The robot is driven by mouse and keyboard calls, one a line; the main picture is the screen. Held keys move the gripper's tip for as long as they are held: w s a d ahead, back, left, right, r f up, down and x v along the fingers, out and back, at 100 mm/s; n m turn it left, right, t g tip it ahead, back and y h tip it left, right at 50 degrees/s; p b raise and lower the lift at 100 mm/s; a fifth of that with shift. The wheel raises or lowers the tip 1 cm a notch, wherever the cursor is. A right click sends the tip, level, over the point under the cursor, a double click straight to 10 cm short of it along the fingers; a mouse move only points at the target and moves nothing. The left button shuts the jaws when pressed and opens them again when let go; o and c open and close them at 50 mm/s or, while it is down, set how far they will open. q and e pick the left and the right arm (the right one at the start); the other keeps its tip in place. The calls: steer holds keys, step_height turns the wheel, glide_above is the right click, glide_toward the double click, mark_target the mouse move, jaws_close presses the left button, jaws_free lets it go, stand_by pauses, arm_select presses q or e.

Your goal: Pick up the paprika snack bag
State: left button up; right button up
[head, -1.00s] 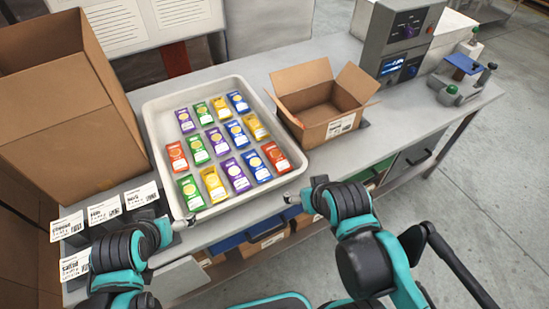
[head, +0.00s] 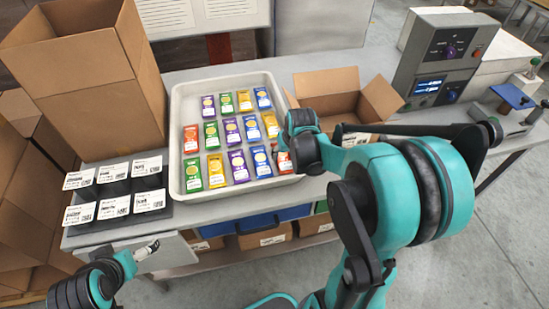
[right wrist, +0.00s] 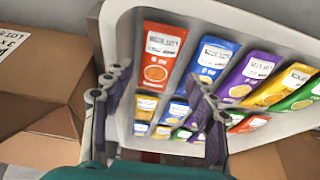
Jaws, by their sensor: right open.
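The snack bags lie in rows in a white tray (head: 178,112); their print is too small to read, so I cannot confirm which is paprika. One red bag (head: 285,162) lies at the tray's right side, partly covered by my right gripper (head: 281,148). Another red bag (head: 191,139) lies at the left side. In the right wrist view, my right gripper (right wrist: 157,76) is open and empty, with a red bag (right wrist: 157,62) showing beyond and between its fingers, apart from them. My left gripper (head: 147,250) is below the table's front edge; its jaw state is unclear.
An open cardboard box (head: 327,85) stands right of the tray, partly behind my right arm. A tall carton (head: 95,85) stands at the left, behind dark labelled blocks (head: 113,190). A grey instrument (head: 440,58) stands at the back right.

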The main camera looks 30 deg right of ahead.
mark_target(284, 159)
steer(key=b+x, duration=0.3)
steer(key=x, duration=0.4)
steer(key=shift+w+d+f, duration=0.1)
steer(key=c, duration=0.8)
